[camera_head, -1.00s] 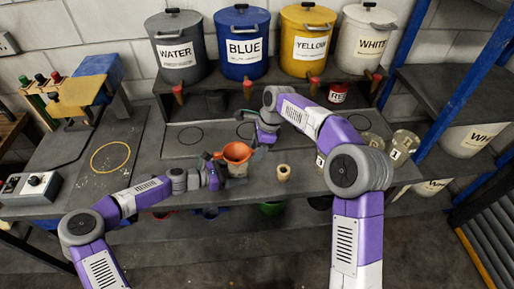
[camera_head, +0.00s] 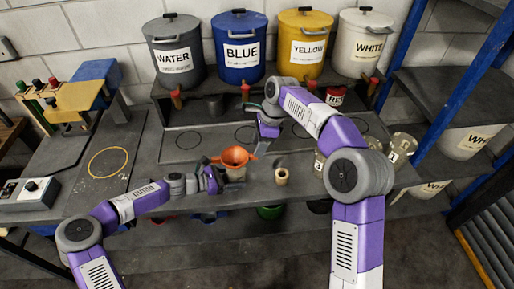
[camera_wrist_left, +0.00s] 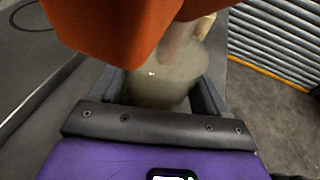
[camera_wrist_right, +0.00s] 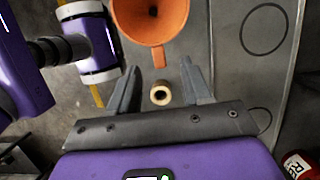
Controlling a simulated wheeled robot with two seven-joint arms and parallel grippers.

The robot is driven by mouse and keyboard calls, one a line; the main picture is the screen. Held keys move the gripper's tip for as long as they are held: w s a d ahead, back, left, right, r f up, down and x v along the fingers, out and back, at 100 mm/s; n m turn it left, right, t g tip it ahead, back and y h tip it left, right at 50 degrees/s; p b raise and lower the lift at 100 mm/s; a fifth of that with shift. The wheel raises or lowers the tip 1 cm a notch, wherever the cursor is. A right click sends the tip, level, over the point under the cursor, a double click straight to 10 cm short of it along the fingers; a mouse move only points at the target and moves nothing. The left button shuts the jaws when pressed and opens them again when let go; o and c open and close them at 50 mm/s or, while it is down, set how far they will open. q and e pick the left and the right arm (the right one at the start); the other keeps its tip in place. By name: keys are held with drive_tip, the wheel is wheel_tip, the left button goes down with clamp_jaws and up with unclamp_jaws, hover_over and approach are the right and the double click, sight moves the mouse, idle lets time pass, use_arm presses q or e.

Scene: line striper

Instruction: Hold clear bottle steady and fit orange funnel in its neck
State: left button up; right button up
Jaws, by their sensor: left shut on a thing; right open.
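The orange funnel (camera_head: 233,157) sits mouth up on top of the clear bottle (camera_head: 237,175), roughly level. How deep its spout sits in the neck is hidden. My left gripper (camera_head: 222,179) is shut on the bottle from the left. In the left wrist view the cloudy bottle body (camera_wrist_left: 170,85) is between the jaws, and the funnel (camera_wrist_left: 120,30) covers its top. My right gripper (camera_head: 260,149) is open and empty, just right of the funnel and apart from it. The right wrist view shows the funnel (camera_wrist_right: 150,18) beyond its open fingers (camera_wrist_right: 161,85).
A small tan ring-like piece (camera_head: 282,176) stands on the bench right of the bottle. Labelled buckets, including the blue bucket (camera_head: 241,50), line the back shelf. A red-labelled can (camera_head: 336,96) and jars (camera_head: 402,147) are at the right. The front bench edge is close to the bottle.

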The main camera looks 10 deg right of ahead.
drive_tip(key=shift+v, duration=2)
use_arm(q)
drive_tip(key=o, duration=0.8)
